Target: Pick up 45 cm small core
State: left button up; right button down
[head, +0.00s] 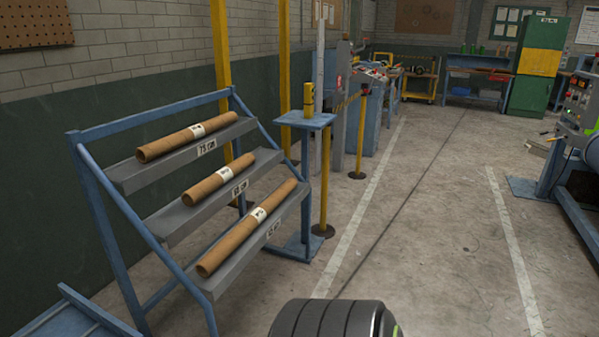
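A blue sloped rack (105,203) on the left has three grey shelves, each bearing one brown cardboard core with a white label. The top core (185,138) lies on the shelf tagged 75 cm. The middle core (218,181) looks the shortest; its shelf tag is small and seems to read 60 cm. The bottom core (247,229) looks the longest from here; its shelf tag is too small to read surely. I cannot tell which core is 45 cm. Neither of my grippers is in view; only a dark rounded part of mine shows at the bottom edge.
A blue stand (306,121) with a small yellow cylinder (309,98) is right of the rack. A yellow post (325,180) stands close by. Machines (575,130) are at the right edge. The floor between is clear, back to a green-yellow cabinet (539,65).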

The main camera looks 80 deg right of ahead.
aim_at(190, 197)
jog(key=z, duration=2)
jog(key=i+l+u, duration=0.1)
jog(key=i+l, duration=0.65)
jog(key=i+l+u, duration=0.15)
jog(key=i+l, duration=0.25)
jog(key=l, duration=0.15)
jog(key=i+l+u, duration=0.1)
jog(key=i+l, duration=0.55)
jog(key=l, duration=0.3)
jog(key=u, duration=0.05)
